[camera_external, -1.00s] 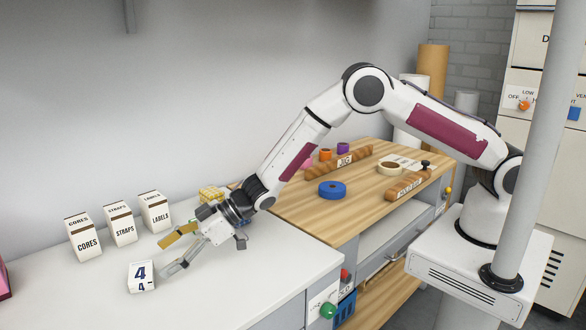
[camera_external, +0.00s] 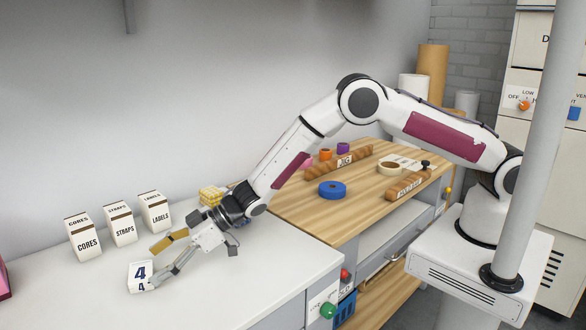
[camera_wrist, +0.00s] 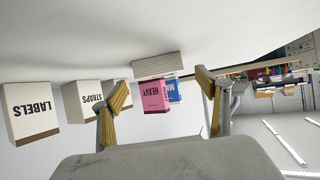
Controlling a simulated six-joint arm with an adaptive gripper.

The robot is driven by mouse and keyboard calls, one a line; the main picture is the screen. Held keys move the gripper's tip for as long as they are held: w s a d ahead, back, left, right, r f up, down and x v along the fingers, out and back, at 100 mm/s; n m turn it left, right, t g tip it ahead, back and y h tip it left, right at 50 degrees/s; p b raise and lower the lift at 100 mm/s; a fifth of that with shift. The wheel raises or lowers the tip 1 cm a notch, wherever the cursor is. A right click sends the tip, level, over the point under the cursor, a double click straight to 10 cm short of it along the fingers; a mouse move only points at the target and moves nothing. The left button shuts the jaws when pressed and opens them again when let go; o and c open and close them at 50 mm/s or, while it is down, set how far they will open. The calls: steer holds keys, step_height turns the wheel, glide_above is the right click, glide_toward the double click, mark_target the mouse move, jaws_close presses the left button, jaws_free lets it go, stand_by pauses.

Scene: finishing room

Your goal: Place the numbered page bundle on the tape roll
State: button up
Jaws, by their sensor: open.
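The numbered page bundle (camera_external: 138,279) is a small white block marked with a blue 4, upright on the white counter. My gripper (camera_external: 155,267) is open, with its fingertips at the right side of the bundle; one finger overlaps the bundle's edge, and contact cannot be told. In the wrist view the bundle (camera_wrist: 158,65) appears as a pale layered block between and beyond the open fingertips. A blue tape roll (camera_external: 325,191) lies flat on the wooden worktop, and a beige roll (camera_external: 382,169) lies farther back; which one is meant is unclear.
White boxes labelled CORES (camera_external: 87,244), STRAPS (camera_external: 122,229) and LABELS (camera_external: 156,217) stand behind the bundle. A yellow patterned item (camera_external: 210,195) is behind my wrist. The front of the counter is clear.

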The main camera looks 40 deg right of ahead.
mark_target(141, 271)
steer(key=shift+a, duration=0.15)
steer(key=shift+x, duration=2.5)
steer(key=shift+r, duration=0.1)
steer(key=c, duration=1.3)
steer(key=shift+r, duration=0.15)
steer(key=shift+r, duration=4.9)
